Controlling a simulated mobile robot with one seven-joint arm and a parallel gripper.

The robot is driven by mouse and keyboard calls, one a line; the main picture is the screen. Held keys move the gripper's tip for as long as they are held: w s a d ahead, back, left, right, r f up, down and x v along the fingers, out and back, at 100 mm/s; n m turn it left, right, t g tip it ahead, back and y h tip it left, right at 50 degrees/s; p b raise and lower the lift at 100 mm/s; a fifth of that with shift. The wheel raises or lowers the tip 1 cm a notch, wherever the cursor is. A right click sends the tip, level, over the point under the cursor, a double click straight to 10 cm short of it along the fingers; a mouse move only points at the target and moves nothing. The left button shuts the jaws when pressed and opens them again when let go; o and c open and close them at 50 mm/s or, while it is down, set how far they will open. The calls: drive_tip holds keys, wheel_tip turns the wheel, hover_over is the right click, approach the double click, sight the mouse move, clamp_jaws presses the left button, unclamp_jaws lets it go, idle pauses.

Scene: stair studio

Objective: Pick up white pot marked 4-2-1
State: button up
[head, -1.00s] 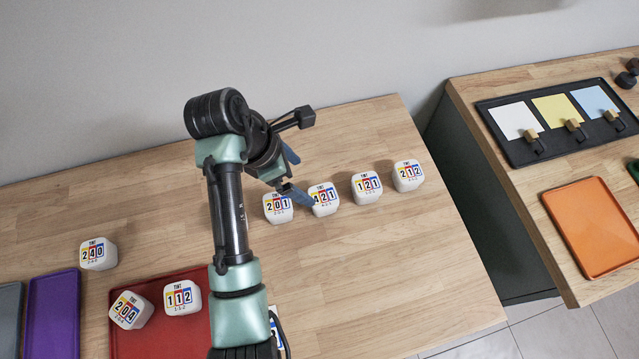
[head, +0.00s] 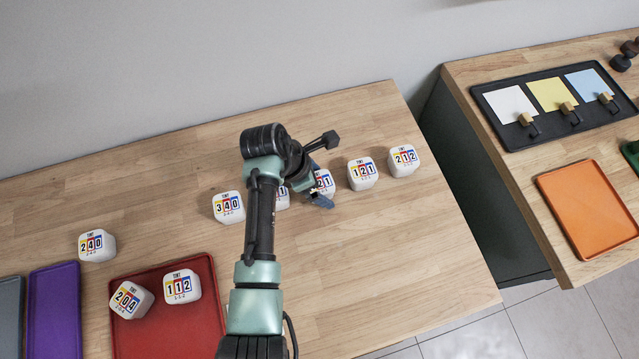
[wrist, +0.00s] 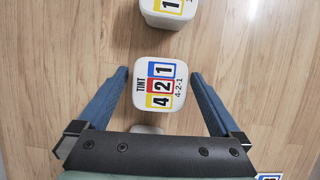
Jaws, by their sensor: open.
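The white pot marked 4-2-1 (wrist: 158,84) stands on the wooden bench, its label up, in the middle of the wrist view. My gripper (wrist: 159,76) is open, with one blue finger on each side of this pot and visible gaps between them. I cannot tell how far the fingertips are above the bench. In the head view, the same pot (head: 324,183) is partly hidden by my gripper, which hangs over it.
The pots marked 1-2-1 (head: 362,174) and 2-1-2 (head: 403,161) stand to its right. The 3-4-0 pot (head: 228,207) and a mostly hidden pot stand to its left. A red tray (head: 150,340) bears two pots. The bench's front right is clear.

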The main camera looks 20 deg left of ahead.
drive_tip(key=shift+r, duration=0.1)
drive_tip(key=c, duration=1.4)
